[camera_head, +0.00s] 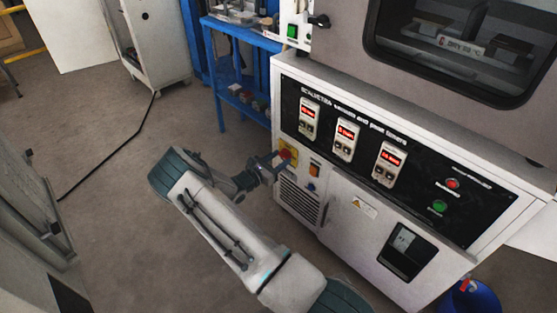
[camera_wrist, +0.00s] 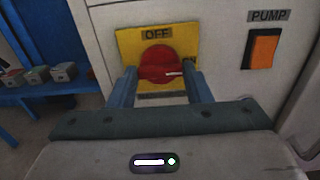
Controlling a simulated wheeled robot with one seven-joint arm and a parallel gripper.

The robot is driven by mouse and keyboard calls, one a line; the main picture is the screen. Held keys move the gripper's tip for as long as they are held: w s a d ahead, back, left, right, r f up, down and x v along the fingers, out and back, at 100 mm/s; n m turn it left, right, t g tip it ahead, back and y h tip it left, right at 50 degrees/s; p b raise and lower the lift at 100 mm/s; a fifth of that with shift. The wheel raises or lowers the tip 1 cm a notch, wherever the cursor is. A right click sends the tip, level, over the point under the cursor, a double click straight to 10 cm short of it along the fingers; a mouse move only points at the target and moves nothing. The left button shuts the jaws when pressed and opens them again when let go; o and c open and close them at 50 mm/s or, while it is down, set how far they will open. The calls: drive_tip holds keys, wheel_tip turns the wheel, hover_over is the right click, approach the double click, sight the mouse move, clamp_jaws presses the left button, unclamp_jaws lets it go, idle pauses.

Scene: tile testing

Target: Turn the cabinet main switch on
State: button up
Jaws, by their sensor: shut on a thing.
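The main switch is a red rotary knob (camera_wrist: 157,62) on a yellow plate (camera_wrist: 126,42) on the cabinet's front. It also shows small in the head view (camera_head: 286,154). The plate reads OFF above the knob, and a partly hidden label, seemingly ON, is at its right. The knob's grip bar lies roughly level, with a white mark pointing right. My gripper (camera_wrist: 160,76) is shut on the knob, one blue-grey finger at each side. It reaches the cabinet from the left in the head view (camera_head: 274,161). The fingertips' exact contact is hard to see.
An orange PUMP rocker (camera_wrist: 262,48) sits right of the switch. Above are several timers (camera_head: 346,140) on a black panel with red (camera_head: 452,183) and green (camera_head: 439,206) buttons. A blue shelf (camera_head: 245,108) stands left of the cabinet (camera_head: 350,222). Floor on the left is mostly clear.

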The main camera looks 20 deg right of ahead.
drive_tip(key=shift+a+f, duration=0.1)
drive_tip(key=o, duration=1)
drive_tip(key=p+v, duration=0.3)
drive_tip(key=v, duration=1)
drive_tip(key=shift+s+a, duration=0.15)
drive_tip(key=shift+a, duration=0.2)
